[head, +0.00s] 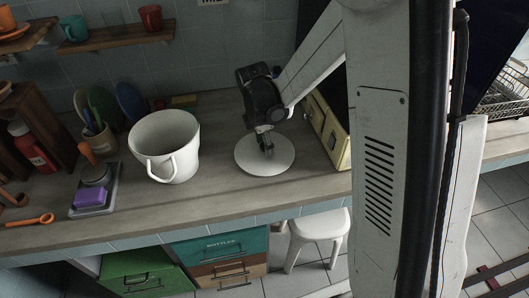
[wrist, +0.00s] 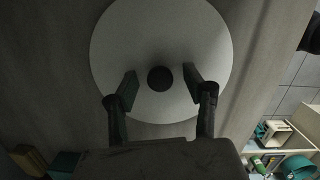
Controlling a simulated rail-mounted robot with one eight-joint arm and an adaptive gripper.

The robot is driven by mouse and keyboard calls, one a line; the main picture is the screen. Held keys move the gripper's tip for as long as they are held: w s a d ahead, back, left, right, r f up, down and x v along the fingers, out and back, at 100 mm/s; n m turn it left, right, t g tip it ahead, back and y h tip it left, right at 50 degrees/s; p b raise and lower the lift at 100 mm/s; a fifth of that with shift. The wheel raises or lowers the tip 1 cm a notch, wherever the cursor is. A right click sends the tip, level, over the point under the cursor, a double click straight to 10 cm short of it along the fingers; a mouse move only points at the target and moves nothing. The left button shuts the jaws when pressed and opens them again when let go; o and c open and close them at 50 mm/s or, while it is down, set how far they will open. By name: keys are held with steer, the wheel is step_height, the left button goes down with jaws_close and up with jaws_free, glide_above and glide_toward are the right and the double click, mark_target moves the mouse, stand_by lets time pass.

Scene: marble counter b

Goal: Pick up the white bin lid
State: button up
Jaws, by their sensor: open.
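The white bin lid (head: 255,166) is a round disc lying flat on the counter, to the right of a white bin (head: 165,146) with a handle. In the wrist view the lid (wrist: 120,45) fills the upper middle and has a dark round knob (wrist: 160,79) at its centre. My gripper (head: 266,150) is above the lid, pointing down. In the wrist view my open gripper (wrist: 160,88) has one finger on each side of the knob, with gaps between. Whether the fingers touch the lid I cannot tell.
A scale with a purple sponge (head: 91,197) sits left of the bin. A utensil holder (head: 100,138) stands behind it. A cream box (head: 328,130) stands close to the right of the lid. The counter in front of the lid is clear.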

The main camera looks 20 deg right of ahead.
steer(key=shift+f, duration=0.4)
jaws_close()
